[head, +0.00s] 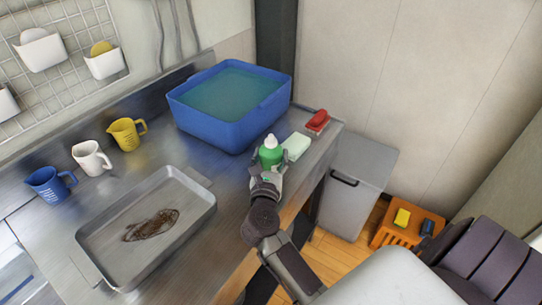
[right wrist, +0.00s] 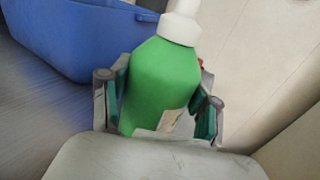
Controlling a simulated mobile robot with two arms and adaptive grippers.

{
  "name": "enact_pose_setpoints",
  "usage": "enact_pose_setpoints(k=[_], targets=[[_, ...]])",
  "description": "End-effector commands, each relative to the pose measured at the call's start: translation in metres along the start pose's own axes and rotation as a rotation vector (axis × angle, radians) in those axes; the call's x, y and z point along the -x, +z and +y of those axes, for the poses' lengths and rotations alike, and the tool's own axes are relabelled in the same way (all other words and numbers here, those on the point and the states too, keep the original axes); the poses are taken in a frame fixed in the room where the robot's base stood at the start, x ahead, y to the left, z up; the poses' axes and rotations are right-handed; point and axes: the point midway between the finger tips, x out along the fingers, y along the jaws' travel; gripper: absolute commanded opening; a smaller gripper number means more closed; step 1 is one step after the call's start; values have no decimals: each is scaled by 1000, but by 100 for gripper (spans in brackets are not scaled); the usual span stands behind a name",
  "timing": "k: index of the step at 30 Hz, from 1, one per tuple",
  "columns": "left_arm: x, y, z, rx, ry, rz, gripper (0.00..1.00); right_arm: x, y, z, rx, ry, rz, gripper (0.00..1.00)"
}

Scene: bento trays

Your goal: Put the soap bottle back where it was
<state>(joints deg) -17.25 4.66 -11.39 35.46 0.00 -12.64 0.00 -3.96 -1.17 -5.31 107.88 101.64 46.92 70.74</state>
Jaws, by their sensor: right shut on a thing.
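The soap bottle (head: 270,153) is green with a white cap. It is upright by the front right corner of the blue tub. My right gripper (head: 267,164) is shut on it, with a finger on each side. In the right wrist view the bottle (right wrist: 160,85) fills the space between the fingers of the right gripper (right wrist: 163,103). Its base is hidden by the gripper, so I cannot tell whether it touches the counter. My left gripper is not in view.
The blue tub (head: 215,128) holds water. A pale green block (head: 296,146) is just right of the bottle, with a red item (head: 318,121) behind. A dirty metal tray (head: 110,268), blue mug (head: 48,184), white mug (head: 91,158) and yellow mug (head: 126,134) stand left. The counter edge is close.

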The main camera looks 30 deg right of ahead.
Motion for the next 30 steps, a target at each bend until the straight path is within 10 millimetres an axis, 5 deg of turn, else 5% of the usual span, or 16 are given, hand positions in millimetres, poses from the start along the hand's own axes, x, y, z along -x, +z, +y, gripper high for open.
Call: enact_pose_setpoints(k=[3, 4, 8, 19, 30], targets=[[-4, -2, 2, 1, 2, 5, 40, 0, -3, 0, -1, 0, -2, 13], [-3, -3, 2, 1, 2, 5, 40, 0, -2, 0, 0, 0, 0, 66], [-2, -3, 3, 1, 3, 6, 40, 0, -2, 0, 0, 0, 0, 87], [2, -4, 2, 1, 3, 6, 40, 0, 3, 0, 0, 0, 0, 87], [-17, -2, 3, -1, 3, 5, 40, 59, -3, 0, -2, 1, 3, 87]])
